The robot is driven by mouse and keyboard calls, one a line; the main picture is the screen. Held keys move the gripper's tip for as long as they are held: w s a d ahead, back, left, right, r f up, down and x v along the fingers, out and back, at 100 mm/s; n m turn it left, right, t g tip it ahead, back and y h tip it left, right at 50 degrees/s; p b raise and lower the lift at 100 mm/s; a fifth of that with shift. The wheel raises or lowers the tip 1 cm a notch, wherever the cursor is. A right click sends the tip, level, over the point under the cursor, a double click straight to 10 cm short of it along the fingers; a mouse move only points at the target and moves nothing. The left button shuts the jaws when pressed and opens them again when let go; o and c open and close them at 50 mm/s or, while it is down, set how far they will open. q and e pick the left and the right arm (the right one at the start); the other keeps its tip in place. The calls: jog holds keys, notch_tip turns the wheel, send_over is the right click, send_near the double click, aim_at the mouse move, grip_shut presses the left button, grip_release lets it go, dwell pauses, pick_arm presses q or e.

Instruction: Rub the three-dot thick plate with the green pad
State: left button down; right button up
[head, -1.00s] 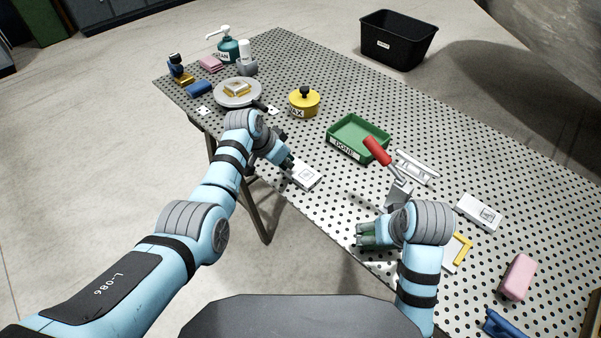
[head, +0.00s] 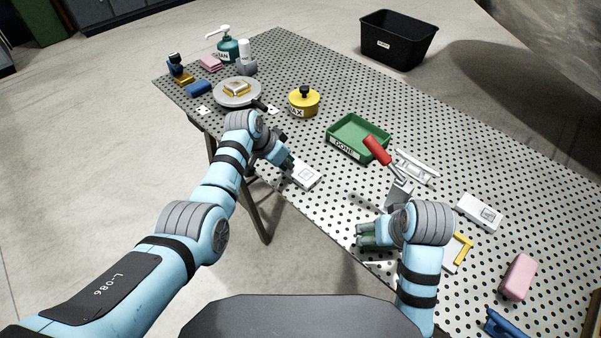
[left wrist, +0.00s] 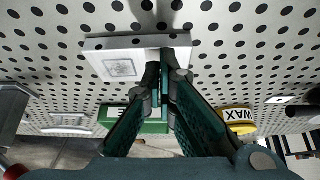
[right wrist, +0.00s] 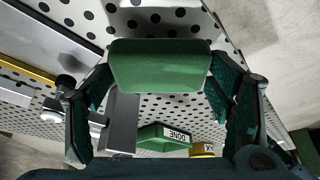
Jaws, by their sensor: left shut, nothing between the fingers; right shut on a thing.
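A pale thick plate (head: 304,174) with a square mark lies near the table's front edge; it also shows in the left wrist view (left wrist: 120,60). I cannot make out dots on it. My left gripper (head: 289,164) is shut and empty, its fingertips (left wrist: 166,72) at the plate's edge; I cannot tell whether they touch it. My right gripper (head: 360,236) is shut on the green pad (right wrist: 160,66), held low at the table's front edge, right of the plate. A similar pale plate (head: 480,211) lies farther right; its dots are unreadable too.
A green DONE tray (head: 346,150), a red-handled scraper (head: 377,151) and a pale handled piece (head: 416,167) lie behind my grippers. A yellow WAX pot (head: 304,102) and a round grey dish (head: 225,98) stand left. A pink block (head: 518,277) lies right.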

aim_at(287, 172)
pick_arm(q)
jog(key=shift+f, duration=0.3)
pick_arm(e)
jog(key=shift+f, duration=0.25)
pick_arm(q)
jog(key=shift+r, duration=0.15)
pick_arm(e)
jog(key=shift+r, duration=0.1)
pick_arm(q)
notch_tip(287, 172, up, 6)
jog(key=p, duration=0.6)
pick_arm(e)
notch_tip(287, 172, up, 6)
jog(key=shift+r, duration=0.2)
jog(key=shift+f, duration=0.15)
